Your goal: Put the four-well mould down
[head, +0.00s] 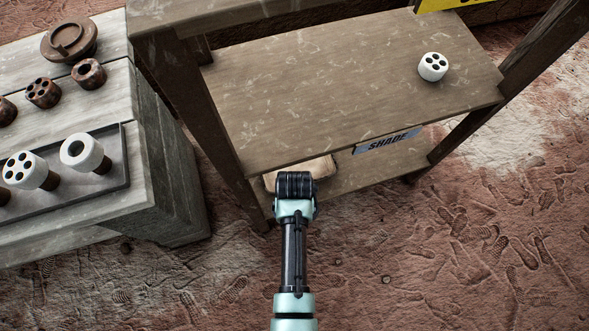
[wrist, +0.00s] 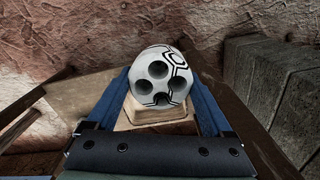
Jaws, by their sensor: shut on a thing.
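The four-well mould (wrist: 161,62) is white with black line markings and dark round wells in its top. In the wrist view it sits between the blue fingers of my gripper (wrist: 160,80), which is shut on it. A pale wooden board (wrist: 152,121) shows directly below the mould; I cannot tell whether they touch. In the head view my gripper (head: 295,185) is at the front edge of the lower shelf (head: 345,178), by the same board (head: 322,165). The mould is hidden there.
The upper shelf (head: 310,90) overhangs the lower one, with a blue SHADE label (head: 388,140) between. A white multi-hole piece (head: 433,66) stands on it. A grey bench (head: 165,190) at the left carries several white and brown pieces. Posts flank the shelves.

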